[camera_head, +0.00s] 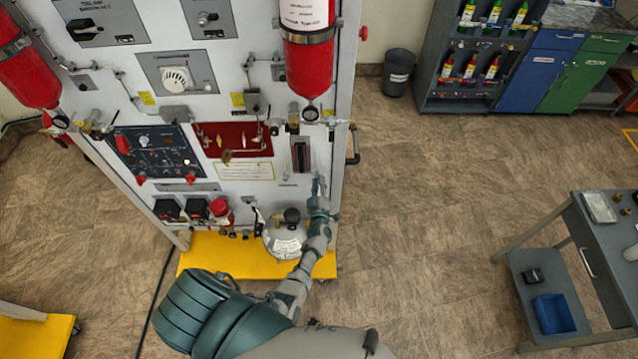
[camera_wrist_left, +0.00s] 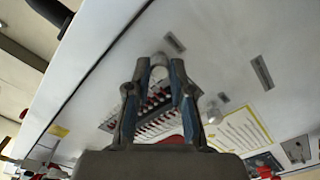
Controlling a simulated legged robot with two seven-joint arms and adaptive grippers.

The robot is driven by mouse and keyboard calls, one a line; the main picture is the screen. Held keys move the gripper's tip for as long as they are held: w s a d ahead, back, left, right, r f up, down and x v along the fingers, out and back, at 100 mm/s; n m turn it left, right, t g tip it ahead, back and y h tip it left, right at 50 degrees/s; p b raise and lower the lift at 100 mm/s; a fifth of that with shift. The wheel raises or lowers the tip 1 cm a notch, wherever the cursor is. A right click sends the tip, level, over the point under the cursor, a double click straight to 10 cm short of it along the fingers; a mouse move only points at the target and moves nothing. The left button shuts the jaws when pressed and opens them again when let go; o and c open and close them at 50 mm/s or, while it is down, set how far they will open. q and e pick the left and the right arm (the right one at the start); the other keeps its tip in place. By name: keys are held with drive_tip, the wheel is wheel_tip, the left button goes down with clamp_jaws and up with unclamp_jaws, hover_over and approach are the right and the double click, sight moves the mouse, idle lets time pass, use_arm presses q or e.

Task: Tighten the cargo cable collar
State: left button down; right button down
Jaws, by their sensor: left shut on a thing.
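My right gripper is not in view.
Red cylinders (camera_head: 309,65) hang on the panel above the gripper. A black handle (camera_head: 353,145) sticks out at the panel's right edge. A silver round vessel (camera_head: 284,236) stands below on the yellow base (camera_head: 215,262). A grey cart (camera_head: 590,225) stands far right; floor between is clear.

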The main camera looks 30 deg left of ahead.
use_arm(q)
drive_tip(key=c, duration=1)
unclamp_jaws()
drive_tip(key=v, duration=1.2)
drive_tip(key=shift+s, duration=0.1)
drive_tip(key=shift+a+f, duration=0.1)
drive_tip(key=shift+f, duration=0.1)
